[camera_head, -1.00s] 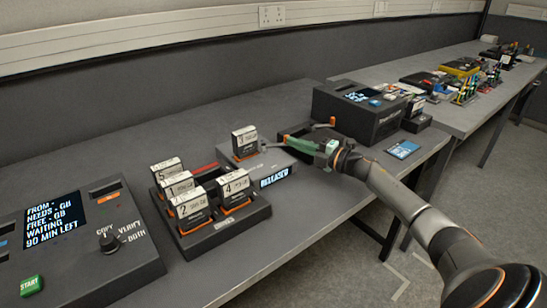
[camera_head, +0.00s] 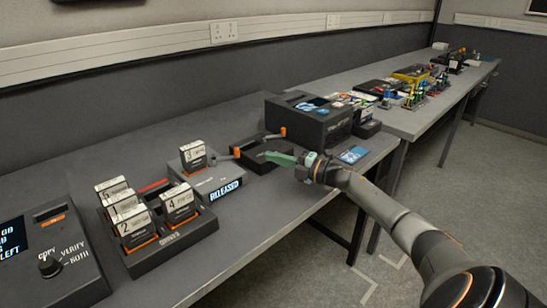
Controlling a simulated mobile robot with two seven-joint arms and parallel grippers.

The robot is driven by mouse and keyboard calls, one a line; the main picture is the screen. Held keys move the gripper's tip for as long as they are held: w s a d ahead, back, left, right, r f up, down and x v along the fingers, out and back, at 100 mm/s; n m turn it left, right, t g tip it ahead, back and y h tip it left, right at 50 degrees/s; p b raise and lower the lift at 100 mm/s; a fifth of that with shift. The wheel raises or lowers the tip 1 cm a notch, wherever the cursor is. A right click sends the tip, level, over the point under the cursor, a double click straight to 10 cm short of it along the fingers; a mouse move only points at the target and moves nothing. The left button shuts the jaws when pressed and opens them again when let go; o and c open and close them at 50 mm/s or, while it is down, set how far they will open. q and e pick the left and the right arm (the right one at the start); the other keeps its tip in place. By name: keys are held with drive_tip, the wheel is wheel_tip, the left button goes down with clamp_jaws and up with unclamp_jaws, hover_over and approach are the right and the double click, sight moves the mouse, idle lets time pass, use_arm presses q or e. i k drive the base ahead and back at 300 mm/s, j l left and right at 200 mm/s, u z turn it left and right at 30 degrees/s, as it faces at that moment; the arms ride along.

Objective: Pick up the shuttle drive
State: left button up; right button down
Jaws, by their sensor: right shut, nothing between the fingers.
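A drive (camera_head: 193,156) with a white label, dark body and orange base edge stands upright in the grey dock (camera_head: 207,183), whose display reads RELEASED. I cannot tell from its label whether it is the shuttle drive. Several similar labelled drives, among them number 2 (camera_head: 134,230) and number 4 (camera_head: 179,204), stand in the black rack (camera_head: 172,252) to its left. My right gripper (camera_head: 272,157), with green fingers, is shut and empty to the right of the dock, in front of the black open tray (camera_head: 250,157). It is apart from the drive. My left gripper is not in view.
A black machine (camera_head: 310,120) with a screen stands behind and right of my right gripper. A control box (camera_head: 60,272) with a knob is at the left edge. A blue card (camera_head: 353,154) lies near the bench's front edge. The bench behind the rack is clear.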

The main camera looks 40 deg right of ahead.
sight(194, 160)
drive_tip(key=k+l, duration=0.25)
drive_tip(key=k, duration=0.25)
drive_tip(key=k+l, duration=0.25)
drive_tip(key=k, duration=0.25)
